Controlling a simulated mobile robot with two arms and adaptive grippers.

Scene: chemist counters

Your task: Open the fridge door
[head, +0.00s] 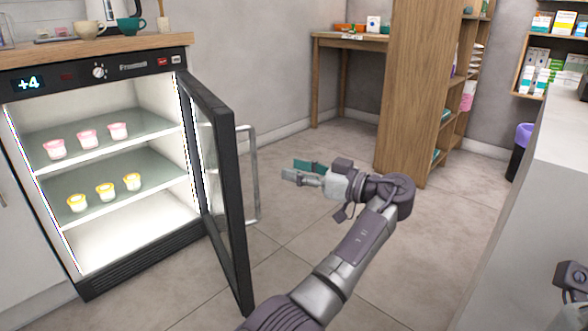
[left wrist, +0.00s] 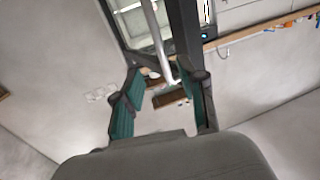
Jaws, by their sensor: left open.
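The fridge (head: 140,62) stands at the left in the head view, its lit shelves showing. Its black-framed glass door (head: 232,215) is swung wide open, hinged on the right side. The door's silver handle (head: 254,180) is a long upright bar on the outer face. My left gripper (head: 303,170) is open and empty, a little right of the handle and apart from it. In the left wrist view the handle (left wrist: 156,38) and door frame (left wrist: 184,28) show beyond the open teal fingertips. My right gripper's fingers are out of view; part of my right arm shows at the right edge.
Several pink and yellow cups stand on the fridge shelves (head: 130,143). A wooden counter (head: 100,46) with cups tops the fridge. A tall wooden shelf (head: 415,90) stands behind my left gripper, and a pale counter (head: 540,180) at the right. The floor between is clear.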

